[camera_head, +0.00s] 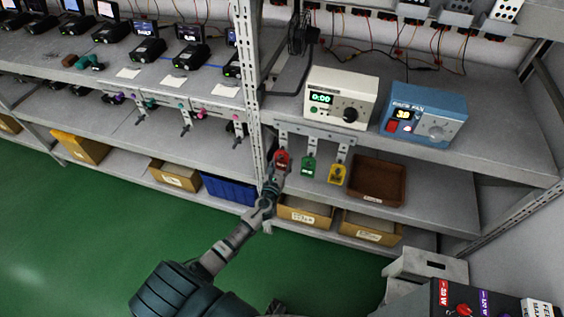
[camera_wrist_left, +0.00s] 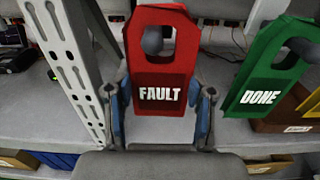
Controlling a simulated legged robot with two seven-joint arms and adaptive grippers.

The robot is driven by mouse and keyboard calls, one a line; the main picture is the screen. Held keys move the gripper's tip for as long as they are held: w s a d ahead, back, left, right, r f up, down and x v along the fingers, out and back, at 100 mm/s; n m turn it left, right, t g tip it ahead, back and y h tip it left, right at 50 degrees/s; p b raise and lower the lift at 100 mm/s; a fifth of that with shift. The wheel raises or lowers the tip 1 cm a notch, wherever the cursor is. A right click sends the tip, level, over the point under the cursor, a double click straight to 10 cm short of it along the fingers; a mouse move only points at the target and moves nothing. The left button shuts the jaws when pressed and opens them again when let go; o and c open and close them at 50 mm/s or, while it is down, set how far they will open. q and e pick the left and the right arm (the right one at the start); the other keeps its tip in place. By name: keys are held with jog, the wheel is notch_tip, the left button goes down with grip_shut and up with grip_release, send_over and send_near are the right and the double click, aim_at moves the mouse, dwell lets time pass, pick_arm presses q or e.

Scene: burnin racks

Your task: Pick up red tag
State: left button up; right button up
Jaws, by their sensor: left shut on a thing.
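The red tag (camera_head: 282,158) hangs at the front edge of the rack shelf, beside the upright post. In the left wrist view the red tag (camera_wrist_left: 161,60) reads "FAULT" and a round peg end shows in its upper opening. My left gripper (camera_head: 278,172) reaches up to it from below. In the left wrist view my left gripper (camera_wrist_left: 161,110) has a finger on each side of the tag's lower part and is shut on it. A green tag (camera_head: 308,167) reading "DONE" (camera_wrist_left: 270,75) and a yellow tag (camera_head: 338,174) hang to the right. My right gripper is not in view.
The rack post (camera_head: 249,80) stands close left of the red tag. A brown tray (camera_head: 377,181) sits right of the yellow tag. A white timer box (camera_head: 341,97) and a blue fan box (camera_head: 425,114) stand on the shelf above. Green floor is open at lower left.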

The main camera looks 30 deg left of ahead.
aim_at(281, 161)
pick_arm(q)
jog(key=shift+a+f, duration=0.1)
jog(key=shift+a, duration=0.45)
jog(key=shift+r, duration=0.35)
jog(key=shift+d+r+p, duration=0.2)
jog(key=shift+r+p, duration=0.3)
jog(key=shift+p, duration=0.05)
jog(key=v, duration=0.4)
jog(key=shift+s+d+f, duration=0.15)
jog(key=shift+s+d, duration=0.1)
jog(key=shift+s, duration=0.1)
jog(key=r+v, duration=0.1)
jog(key=v, duration=1.2)
jog(key=shift+s+r, duration=0.15)
jog(key=shift+r, duration=0.1)
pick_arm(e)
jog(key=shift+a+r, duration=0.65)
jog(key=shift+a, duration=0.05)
